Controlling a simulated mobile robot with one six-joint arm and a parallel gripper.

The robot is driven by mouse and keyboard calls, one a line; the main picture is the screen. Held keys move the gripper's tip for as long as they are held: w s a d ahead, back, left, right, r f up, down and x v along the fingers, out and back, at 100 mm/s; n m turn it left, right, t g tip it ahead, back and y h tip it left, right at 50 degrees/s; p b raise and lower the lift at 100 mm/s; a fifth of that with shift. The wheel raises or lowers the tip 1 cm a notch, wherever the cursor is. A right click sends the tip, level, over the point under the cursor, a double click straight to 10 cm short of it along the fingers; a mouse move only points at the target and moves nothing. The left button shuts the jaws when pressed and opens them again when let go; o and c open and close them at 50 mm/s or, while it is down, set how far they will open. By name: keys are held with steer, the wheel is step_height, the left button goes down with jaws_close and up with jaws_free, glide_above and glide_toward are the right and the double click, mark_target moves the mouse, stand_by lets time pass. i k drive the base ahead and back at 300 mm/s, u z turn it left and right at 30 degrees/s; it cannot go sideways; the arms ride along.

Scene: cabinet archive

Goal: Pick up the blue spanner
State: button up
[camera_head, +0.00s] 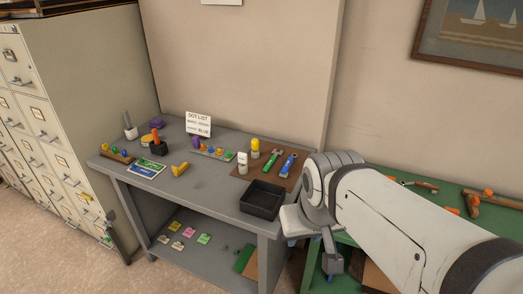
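The blue spanner (288,165) lies on a brown board at the right end of the grey workbench. A green spanner (270,158) lies beside it to the left, apart from it. My arm reaches in from the right, and my gripper (318,242) is at its end, in front of the bench's right corner. It is lower in the picture than the blue spanner and apart from it. Its fingers are small and partly hidden by the wrist, so whether it is open cannot be told. No held object shows.
A black tray (262,201) stands in front of the brown board (250,182). White and yellow bottles (255,148) stand by the spanners. A sign (198,124) and small tools are further left. Filing cabinets (60,120) stand at left, a green table (440,203) at right.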

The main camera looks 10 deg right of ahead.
mark_target(289, 161)
steer(key=z, duration=0.05)
steer(key=i, duration=1)
steer(key=u, duration=0.05)
